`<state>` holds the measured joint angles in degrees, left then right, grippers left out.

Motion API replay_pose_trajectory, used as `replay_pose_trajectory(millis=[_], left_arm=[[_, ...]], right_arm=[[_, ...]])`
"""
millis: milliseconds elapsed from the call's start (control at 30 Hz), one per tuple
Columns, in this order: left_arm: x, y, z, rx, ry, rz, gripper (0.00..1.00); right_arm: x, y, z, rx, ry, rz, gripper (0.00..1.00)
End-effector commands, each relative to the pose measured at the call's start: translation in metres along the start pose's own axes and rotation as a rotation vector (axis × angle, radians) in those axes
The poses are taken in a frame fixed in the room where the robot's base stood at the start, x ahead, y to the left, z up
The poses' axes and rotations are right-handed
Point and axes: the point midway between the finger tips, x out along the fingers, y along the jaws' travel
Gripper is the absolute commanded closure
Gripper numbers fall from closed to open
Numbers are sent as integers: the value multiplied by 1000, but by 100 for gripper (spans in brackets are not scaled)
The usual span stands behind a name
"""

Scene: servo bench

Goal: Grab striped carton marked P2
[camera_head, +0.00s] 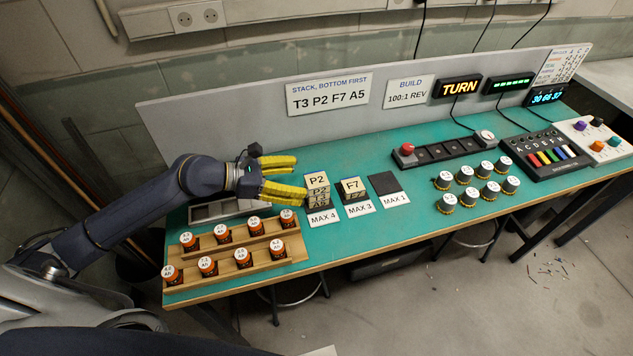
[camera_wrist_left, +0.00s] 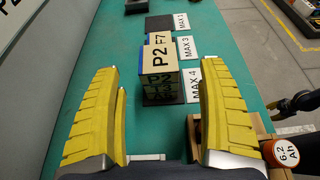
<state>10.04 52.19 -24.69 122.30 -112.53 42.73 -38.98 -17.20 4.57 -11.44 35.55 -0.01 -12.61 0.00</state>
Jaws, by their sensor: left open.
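The carton marked P2 (camera_head: 317,181) is the top of a stack on the pad by the MAX 4 card. Labels P2, T3 and A5 seem to show on the stack's front, partly unclear. In the left wrist view the P2 carton (camera_wrist_left: 158,58) is ahead, centred between my fingers. My left gripper (camera_head: 300,176) has yellow fingers, open and empty, just left of the stack. It also shows in the left wrist view (camera_wrist_left: 160,95), with the fingers on either side and short of the stack. A carton marked F7 (camera_head: 351,185) stands on the MAX 3 pad.
The MAX 1 pad (camera_head: 384,183) is empty. A wooden rack (camera_head: 245,262) of orange-and-black cells stands in front of my left arm. Several white-topped knobs or jars (camera_head: 473,196) stand to the right. A sign (camera_head: 329,94) reads T3 P2 F7 A5.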

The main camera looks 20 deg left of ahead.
Motion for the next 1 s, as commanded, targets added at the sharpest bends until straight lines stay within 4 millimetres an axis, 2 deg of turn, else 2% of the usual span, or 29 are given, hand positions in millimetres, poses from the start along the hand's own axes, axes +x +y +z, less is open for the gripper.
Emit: replay_pose_trajectory(millis=[400, 800, 1000], left_arm=[[44, 3, 1, 0, -2, -1, 24], [50, 3, 1, 0, 0, 0, 23], [50, 3, 0, 0, 0, 0, 46]], right_arm=[[0, 0, 0, 0, -1, 0, 56], [0, 0, 0, 0, -1, 0, 56], [0, 0, 0, 0, -1, 0, 56]])
